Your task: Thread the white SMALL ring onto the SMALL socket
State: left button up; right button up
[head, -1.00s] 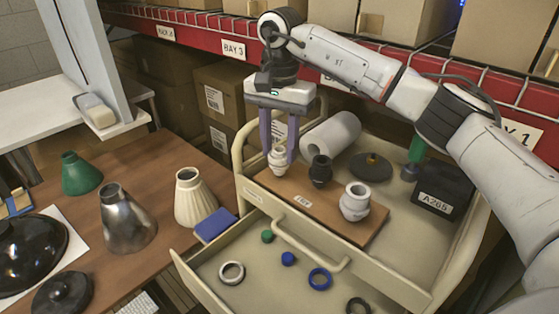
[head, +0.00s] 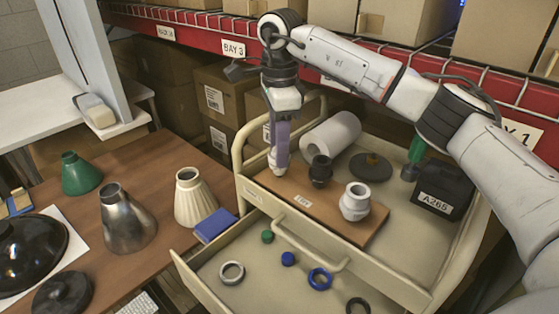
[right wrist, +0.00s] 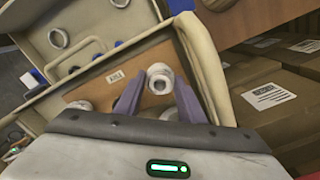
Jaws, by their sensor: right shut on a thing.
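The white SMALL socket (head: 276,167) stands upright at the left end of a brown board (head: 338,216) in the open upper drawer. My right gripper (head: 276,160) points straight down over it, its purple fingers closed on the white SMALL ring at the socket's top. In the right wrist view the white round ring (right wrist: 160,77) shows between the two fingertips (right wrist: 158,88), in line with the socket. The fingers hide part of the ring in the head view, so how far it sits on the socket cannot be told. My left gripper is not in view.
A black socket (head: 320,171) and a larger white socket (head: 355,202) stand on the same board. A paper roll (head: 332,134) and a black box (head: 442,190) lie behind. The lower drawer holds a white ring (head: 232,272), a blue ring (head: 320,278) and a black ring (head: 358,306).

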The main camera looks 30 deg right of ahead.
jog(key=shift+s+a+f+m, duration=0.1)
jog(key=shift+f+m, duration=0.1)
jog(key=shift+m, duration=0.4)
jog(key=shift+s+f+m, duration=0.1)
jog(key=shift+f+m, duration=0.1)
jog(key=shift+m, duration=0.4)
jog(key=shift+w, duration=0.1)
jog(key=shift+m, duration=0.9)
jog(key=m, duration=0.4)
jog(key=shift+f+m, duration=0.1)
jog(key=shift+m, duration=0.5)
jog(key=m, duration=0.3)
jog(key=shift+m, duration=0.3)
jog(key=m, duration=0.3)
